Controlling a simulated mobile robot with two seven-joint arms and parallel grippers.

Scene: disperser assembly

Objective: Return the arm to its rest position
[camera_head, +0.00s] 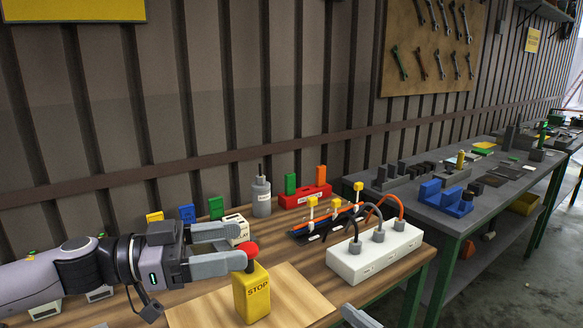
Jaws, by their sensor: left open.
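My left arm (40,283) reaches in from the left, low over the wooden table. Its gripper (242,246) points right with its two fingers apart and nothing held between them. The near fingertip is right by the red knob (251,251) on the yellow STOP box (252,295); I cannot tell whether they touch. The far finger partly covers a white relay box (237,224). A grey tip (360,317) at the bottom edge looks like part of my right gripper; the rest of it is out of frame.
A white socket block (372,256) with grey plugs and cables stands to the right. Behind are a grey bottle (261,198), a red holder (305,196) and small coloured blocks. A light wooden board (295,297) lies in front. A grey bench (440,205) stands further right.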

